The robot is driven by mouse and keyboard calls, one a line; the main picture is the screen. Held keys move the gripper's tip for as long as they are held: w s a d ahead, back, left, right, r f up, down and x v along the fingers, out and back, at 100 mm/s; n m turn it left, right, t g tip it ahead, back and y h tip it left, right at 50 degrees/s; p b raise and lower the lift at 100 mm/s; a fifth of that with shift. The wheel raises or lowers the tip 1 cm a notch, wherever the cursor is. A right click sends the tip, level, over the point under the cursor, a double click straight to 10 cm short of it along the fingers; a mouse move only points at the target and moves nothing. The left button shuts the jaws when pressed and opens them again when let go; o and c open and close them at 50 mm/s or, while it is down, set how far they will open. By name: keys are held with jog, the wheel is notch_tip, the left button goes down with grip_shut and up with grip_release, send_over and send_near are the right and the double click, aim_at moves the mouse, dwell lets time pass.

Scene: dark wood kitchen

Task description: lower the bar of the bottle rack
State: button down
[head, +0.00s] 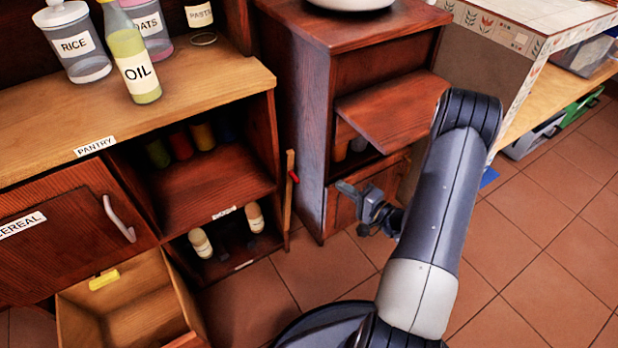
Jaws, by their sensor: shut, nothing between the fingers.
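The bottle rack (231,268) is the low, dark compartment of the pantry unit. Two pale bottles with dark lower parts lie tilted in it, a left one (200,243) and a right one (254,216). The bar (288,211) is a thin wooden strip standing upright at the right edge of the rack opening. A small red piece (294,177) sticks out near its upper part. My gripper (347,189) is to the right of the bar and apart from it, in front of the dark cabinet. It is shut and holds nothing.
An open drawer (184,303) juts out at the lower left. The dark wooden cabinet (311,150) stands right behind my gripper, with a flap (394,106) sticking out. Tiled floor (248,304) is clear in front of the rack. An oil bottle (142,76) stands on the counter.

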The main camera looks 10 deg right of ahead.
jog(key=w+a+b, duration=0.3)
jog(key=w+a, duration=0.3)
jog(key=a, duration=0.2)
jog(key=shift+w+a+f+b, duration=0.25)
jog(key=shift+a+f+b, duration=0.05)
jog(key=shift+a+b, duration=0.05)
jog(key=shift+a, duration=0.1)
